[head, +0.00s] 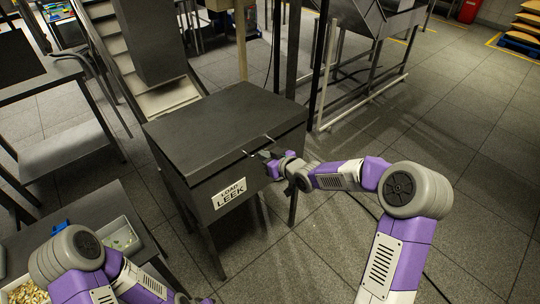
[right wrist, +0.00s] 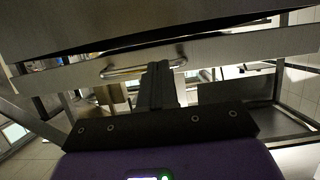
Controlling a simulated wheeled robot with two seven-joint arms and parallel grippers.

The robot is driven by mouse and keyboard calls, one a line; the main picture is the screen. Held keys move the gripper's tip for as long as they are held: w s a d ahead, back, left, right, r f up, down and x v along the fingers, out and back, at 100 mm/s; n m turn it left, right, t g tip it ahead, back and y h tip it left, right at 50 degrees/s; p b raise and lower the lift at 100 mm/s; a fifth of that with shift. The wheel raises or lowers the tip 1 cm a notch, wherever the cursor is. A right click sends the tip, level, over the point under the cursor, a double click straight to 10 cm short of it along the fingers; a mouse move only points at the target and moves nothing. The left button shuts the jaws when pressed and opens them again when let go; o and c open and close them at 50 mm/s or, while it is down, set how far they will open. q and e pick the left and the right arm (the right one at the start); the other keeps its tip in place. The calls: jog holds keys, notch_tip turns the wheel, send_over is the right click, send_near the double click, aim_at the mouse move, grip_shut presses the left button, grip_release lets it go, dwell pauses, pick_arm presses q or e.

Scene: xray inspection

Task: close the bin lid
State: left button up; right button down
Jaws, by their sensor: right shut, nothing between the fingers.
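The bin (head: 213,178) is a dark grey box with a "LOAD LEEK" label (head: 229,193) on its front. Its lid (head: 220,122) looks flat across the top in the head view. A thin metal handle (head: 258,146) sticks out at the front edge; a handle bar (right wrist: 140,70) also shows in the right wrist view, below a narrow dark gap. My right gripper (head: 268,158) is at the bin front, close to the handle, with its fingers (right wrist: 160,85) together and empty. Whether they touch the handle is unclear. My left gripper (head: 205,301) is barely visible at the bottom edge, its fingers hidden.
A ribbed chute (head: 118,60) stands behind the bin. A table (head: 110,205) with a light tray (head: 120,235) is at lower left, near my left arm. A metal frame (head: 365,97) stands at the back right. The floor right of the bin is mostly clear.

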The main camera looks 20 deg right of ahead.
pick_arm(q)
notch_tip(320, 180, down, 4)
jog(key=b, duration=0.4)
pick_arm(e)
notch_tip(320, 180, down, 6)
pick_arm(q)
jog(key=r+p, duration=0.1)
jog(key=p, duration=0.1)
jog(key=r+p, duration=0.4)
jog(key=shift+s+d, duration=0.2)
jog(key=shift+s, duration=0.05)
pick_arm(e)
jog(key=r+v, duration=0.1)
jog(key=v, duration=1.2)
jog(key=shift+a+r, duration=0.1)
